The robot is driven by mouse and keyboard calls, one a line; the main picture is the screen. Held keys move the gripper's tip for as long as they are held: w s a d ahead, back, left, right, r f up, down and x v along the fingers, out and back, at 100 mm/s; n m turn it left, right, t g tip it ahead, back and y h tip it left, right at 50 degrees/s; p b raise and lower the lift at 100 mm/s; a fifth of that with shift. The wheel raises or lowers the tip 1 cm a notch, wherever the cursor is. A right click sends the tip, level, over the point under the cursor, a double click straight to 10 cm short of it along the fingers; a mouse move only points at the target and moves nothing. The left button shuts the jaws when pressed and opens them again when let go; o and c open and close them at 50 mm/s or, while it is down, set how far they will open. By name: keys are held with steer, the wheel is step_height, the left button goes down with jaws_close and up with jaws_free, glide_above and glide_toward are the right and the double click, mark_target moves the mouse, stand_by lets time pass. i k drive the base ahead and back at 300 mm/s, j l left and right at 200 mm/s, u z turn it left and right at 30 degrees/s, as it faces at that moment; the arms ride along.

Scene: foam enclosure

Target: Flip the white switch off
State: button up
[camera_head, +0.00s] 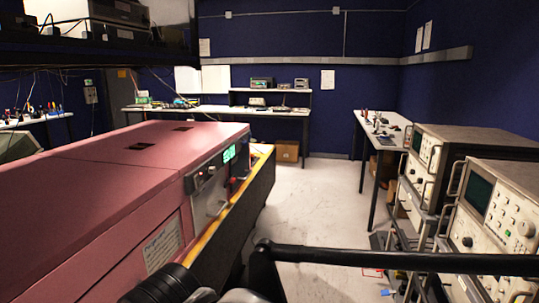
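I cannot make out a white switch for certain. A small pale box (90,94) on the left wall, beside hanging cables, has dark marks on its face; it is too small to tell whether it is a switch or how it is set. The pink machine (130,160) at the left has an end panel (212,184) with a lit green display and small controls. Dark parts of my arm cross the bottom of the view. My gripper's fingers do not show, so its opening is hidden.
Pale floor (320,205) lies open between the pink machine and the instrument racks (495,215) at the right. A side bench (378,130) stands behind the racks. A long bench (240,110) with instruments lines the back wall. A cardboard box (287,150) sits under it.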

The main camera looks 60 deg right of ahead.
mark_target(197, 182)
steer(key=k+z, duration=0.15)
steer(key=z, duration=1.3)
